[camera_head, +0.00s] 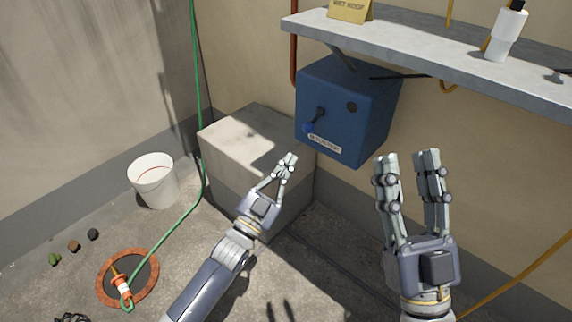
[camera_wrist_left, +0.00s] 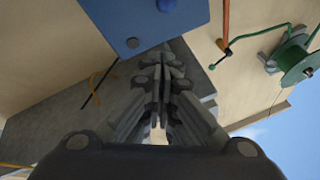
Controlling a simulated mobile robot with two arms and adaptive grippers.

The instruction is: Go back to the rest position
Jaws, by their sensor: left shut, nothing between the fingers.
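My left gripper (camera_head: 288,160) is shut and empty in the head view. It is in front of the concrete block and below and left of the blue box (camera_head: 345,108), apart from the box in the picture. Its closed fingers also show in the left wrist view (camera_wrist_left: 160,75), with the blue box (camera_wrist_left: 140,22) at the top. My right gripper (camera_head: 406,158) points up at the right of the head view. Its fingers are spread apart, with nothing seen between them. The blue box has a small dark lever on its front and a pale label.
A grey shelf (camera_head: 430,48) juts from the wall above, with a yellow sign (camera_head: 350,9) and a white cylinder (camera_head: 505,35). A concrete block (camera_head: 245,145) stands behind my left gripper. A white bucket (camera_head: 153,185), a green hose (camera_head: 199,110) and an orange-rimmed floor opening (camera_head: 148,285) are at left.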

